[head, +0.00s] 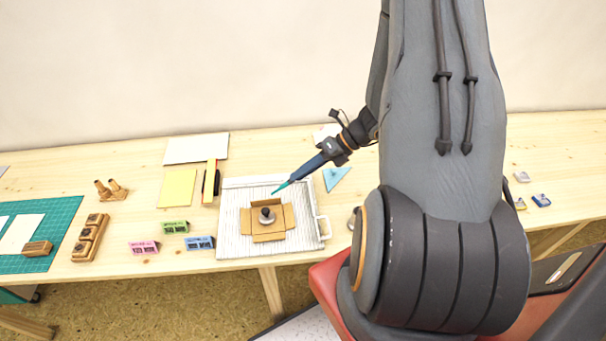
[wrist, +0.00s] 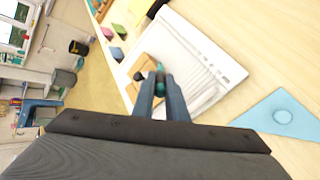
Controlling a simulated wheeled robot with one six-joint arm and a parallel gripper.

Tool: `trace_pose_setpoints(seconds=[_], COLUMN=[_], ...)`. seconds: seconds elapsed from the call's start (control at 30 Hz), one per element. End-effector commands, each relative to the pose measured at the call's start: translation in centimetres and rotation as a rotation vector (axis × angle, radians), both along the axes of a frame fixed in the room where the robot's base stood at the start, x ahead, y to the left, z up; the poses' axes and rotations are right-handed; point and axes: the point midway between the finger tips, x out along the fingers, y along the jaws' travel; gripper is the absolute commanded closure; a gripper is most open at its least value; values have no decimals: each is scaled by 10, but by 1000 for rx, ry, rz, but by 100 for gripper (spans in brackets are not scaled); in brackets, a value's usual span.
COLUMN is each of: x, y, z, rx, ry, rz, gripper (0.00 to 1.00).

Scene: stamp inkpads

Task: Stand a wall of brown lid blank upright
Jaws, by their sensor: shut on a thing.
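The brown lid blank (head: 246,224) lies on a white ribbed board (head: 230,240) and shows partly in the wrist view (wrist: 144,66). Its walls surround the base; the left and right ones look splayed outward, but exact angles are hard to tell. A dark-knobbed grey weight (head: 267,216) stands in its middle. My gripper (head: 290,181) is shut on a slim teal tool (head: 280,188), whose tip points down-left above the far right side of the blank, apparently apart from it. The teal tool also shows between the fingers in the wrist view (wrist: 160,78), which hide part of the blank.
A blue triangle (head: 336,177) lies right of the board.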

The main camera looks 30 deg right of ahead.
Motion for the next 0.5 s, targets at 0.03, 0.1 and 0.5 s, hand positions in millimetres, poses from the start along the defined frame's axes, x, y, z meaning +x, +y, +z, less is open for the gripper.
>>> trace_pose_setpoints(seconds=[0.03,0.1,0.5], x=[0,1,4], y=[0,0,-1], z=[4,9,34], rx=[0,0,-1], ry=[-1,-1,-1], rz=[1,1,1], gripper=[100,100,100])
